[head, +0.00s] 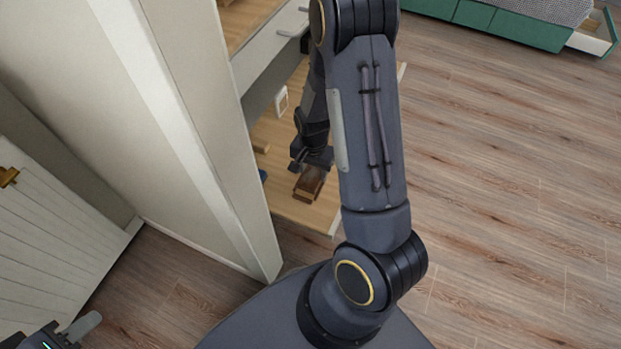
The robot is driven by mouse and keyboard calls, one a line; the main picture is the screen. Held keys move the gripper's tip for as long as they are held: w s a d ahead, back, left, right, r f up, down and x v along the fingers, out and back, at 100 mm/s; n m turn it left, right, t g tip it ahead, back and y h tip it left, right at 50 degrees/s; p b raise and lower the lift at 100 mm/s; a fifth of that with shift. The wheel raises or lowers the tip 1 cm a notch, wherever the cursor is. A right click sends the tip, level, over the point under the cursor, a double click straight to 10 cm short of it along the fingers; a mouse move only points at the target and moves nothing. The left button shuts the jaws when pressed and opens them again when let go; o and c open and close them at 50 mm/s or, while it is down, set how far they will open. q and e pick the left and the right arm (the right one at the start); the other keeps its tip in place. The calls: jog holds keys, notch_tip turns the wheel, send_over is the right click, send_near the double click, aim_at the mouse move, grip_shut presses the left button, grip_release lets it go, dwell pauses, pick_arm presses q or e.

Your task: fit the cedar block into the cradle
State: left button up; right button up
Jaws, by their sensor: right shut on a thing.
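My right gripper (314,164) is at the low wooden shelf, pointing down, shut on a brown wooden block that I take for the cedar block (309,184). The block is directly below the fingers, at or just above the shelf surface; I cannot tell whether it touches. Its upper part is partly hidden by the gripper. I cannot make out the cradle as a separate thing; it may be hidden by the gripper, block or arm. My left gripper (76,330) shows only in part at the bottom left corner, and its jaw opening is unclear.
The wooden shelf (290,207) lies inside a cream unit, whose tall side panel (190,130) stands close left of my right arm. A small tan piece (261,146) and a white plate (281,101) are near the gripper. A white door (50,235) is at left. Floor at right is clear.

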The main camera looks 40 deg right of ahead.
aim_at(311, 171)
jog(key=shift+w+f, duration=0.15)
jog(key=shift+f, duration=0.05)
jog(key=shift+w+f+b, duration=0.15)
jog(key=shift+f+b, duration=0.3)
jog(key=shift+f, duration=0.45)
jog(key=shift+w+f+b, duration=0.15)
jog(key=shift+f+b, duration=0.25)
jog(key=shift+f, duration=0.5)
jog(key=shift+f, duration=0.25)
jog(key=o, duration=1)
jog(key=shift+r, duration=0.1)
